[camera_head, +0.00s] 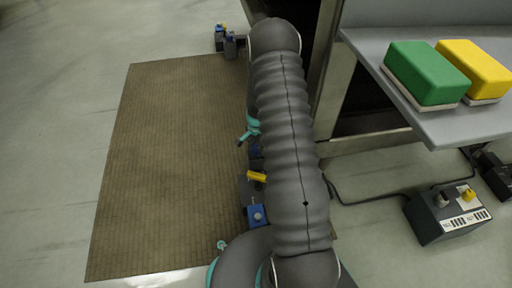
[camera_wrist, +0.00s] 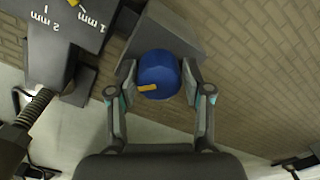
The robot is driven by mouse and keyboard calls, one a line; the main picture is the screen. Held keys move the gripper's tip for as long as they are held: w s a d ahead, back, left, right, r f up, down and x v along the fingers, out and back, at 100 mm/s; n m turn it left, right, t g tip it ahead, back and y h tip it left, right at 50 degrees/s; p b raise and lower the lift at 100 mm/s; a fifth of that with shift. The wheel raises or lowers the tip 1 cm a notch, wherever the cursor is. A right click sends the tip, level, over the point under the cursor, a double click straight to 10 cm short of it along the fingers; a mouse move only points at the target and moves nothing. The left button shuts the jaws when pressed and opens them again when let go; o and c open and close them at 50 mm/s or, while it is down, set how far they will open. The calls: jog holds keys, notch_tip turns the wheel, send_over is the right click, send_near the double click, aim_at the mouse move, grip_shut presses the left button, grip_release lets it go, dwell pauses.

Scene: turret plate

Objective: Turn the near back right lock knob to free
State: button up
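In the wrist view a round blue knob (camera_wrist: 158,72) with a yellow pointer mark sits on a dark grey block (camera_wrist: 185,35). The pointer lies on the knob's lower left face, pointing roughly left. My gripper (camera_wrist: 160,78) has one finger on each side of the knob. The fingertips are very close to its sides; whether both touch cannot be told. In the head view my grey arm hides the gripper. Beside the arm I see a blue block with a light knob (camera_head: 257,216) and a yellow handle (camera_head: 257,176).
A brown mat (camera_head: 160,150) lies left of the arm. At right, a grey table (camera_head: 470,125) holds a green block (camera_head: 425,72) and a yellow block (camera_head: 475,68). A control box (camera_head: 445,218) with a cable is below. A plate marked in mm (camera_wrist: 75,20) is upper left in the wrist view.

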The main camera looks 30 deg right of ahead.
aim_at(257, 147)
jog(key=shift+o, duration=0.9)
jog(key=shift+d, duration=0.1)
jog(key=shift+r, duration=0.2)
notch_tip(257, 147, up, 12)
jog(key=shift+f, duration=0.1)
